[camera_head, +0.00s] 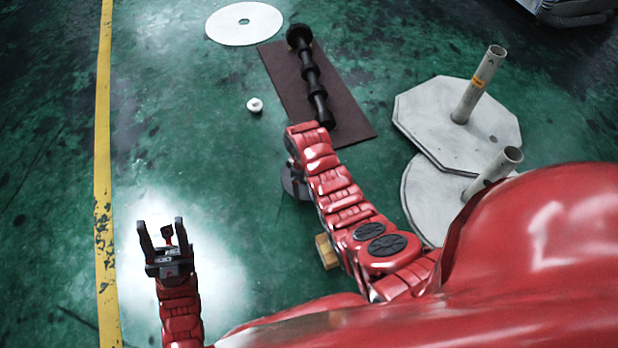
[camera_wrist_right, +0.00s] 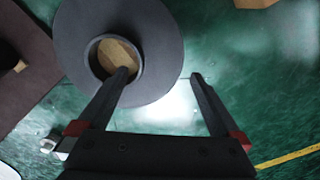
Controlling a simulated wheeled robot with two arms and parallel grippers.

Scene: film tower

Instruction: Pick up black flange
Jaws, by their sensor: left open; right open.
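The black flange, a dark flat disc with a raised collar around a centre hole, shows in the right wrist view (camera_wrist_right: 165,40). In the head view the flange (camera_head: 293,184) is partly hidden behind my right arm. Wood shows through its hole. My right gripper (camera_wrist_right: 159,75) is open over the flange's edge. Its left fingertip overlaps the collar and hole in the picture, and its right fingertip is outside the rim. I cannot tell whether they touch it. In the head view my arm hides this gripper. My left gripper (camera_head: 162,223) is open and empty above the floor.
A black ribbed shaft (camera_head: 311,78) lies on a brown mat (camera_head: 350,125). A small white ring (camera_head: 255,104) and a white disc (camera_head: 228,28) lie nearby. Grey plates with upright posts (camera_head: 425,115) stand at right. A wood block (camera_head: 326,252) is beside my right arm. The left floor is clear.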

